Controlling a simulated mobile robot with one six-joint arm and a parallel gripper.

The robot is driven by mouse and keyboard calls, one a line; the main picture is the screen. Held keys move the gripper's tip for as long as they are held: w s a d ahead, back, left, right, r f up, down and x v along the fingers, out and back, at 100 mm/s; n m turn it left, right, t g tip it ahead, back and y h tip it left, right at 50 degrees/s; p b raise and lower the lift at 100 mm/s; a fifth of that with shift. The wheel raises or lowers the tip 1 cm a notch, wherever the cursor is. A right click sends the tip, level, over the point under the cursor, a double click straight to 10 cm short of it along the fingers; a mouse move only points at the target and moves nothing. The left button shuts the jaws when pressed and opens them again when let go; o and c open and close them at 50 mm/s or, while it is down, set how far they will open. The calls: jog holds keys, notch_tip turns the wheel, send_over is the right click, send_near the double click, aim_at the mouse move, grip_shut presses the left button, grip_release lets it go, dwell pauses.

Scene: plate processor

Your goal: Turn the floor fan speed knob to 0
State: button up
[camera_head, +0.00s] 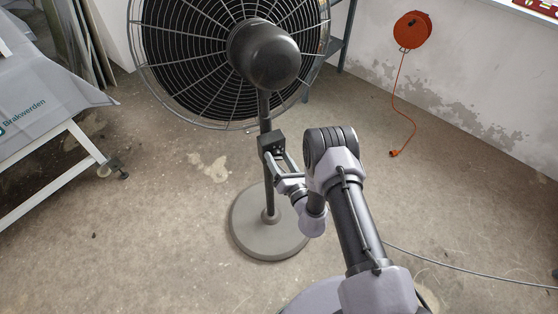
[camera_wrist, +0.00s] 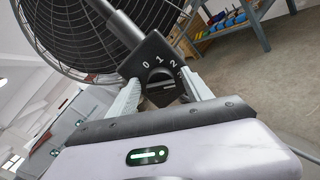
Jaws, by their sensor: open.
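The floor fan (camera_head: 262,55) stands upright on a pole with a round grey base. Its dark control box (camera_head: 272,141) sits partway up the pole and fills the middle of the wrist view (camera_wrist: 150,52). The box face shows the numbers 0, 1, 2 and a partly visible 3 above a dark round speed knob (camera_wrist: 160,84). A light mark on the knob appears to lie toward its right side; its exact setting is hard to tell. My gripper (camera_wrist: 161,88) is open, with one finger on each side of the knob. Contact with the knob cannot be told.
A table with a grey printed cover (camera_head: 45,95) stands at the left. An orange cable reel (camera_head: 412,30) hangs on the right wall with its cord hanging down. A thin cable (camera_head: 470,270) crosses the floor at right. Floor around the fan base is mostly clear.

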jog(key=shift+c, duration=0.2)
grip_shut()
jog(key=n, duration=0.5)
jog(key=shift+s+n, duration=0.1)
jog(key=shift+n, duration=0.3)
jog(key=n, duration=1.8)
jog(key=shift+s+a+f, duration=0.1)
jog(key=shift+a+f, duration=0.1)
jog(key=shift+a, duration=0.05)
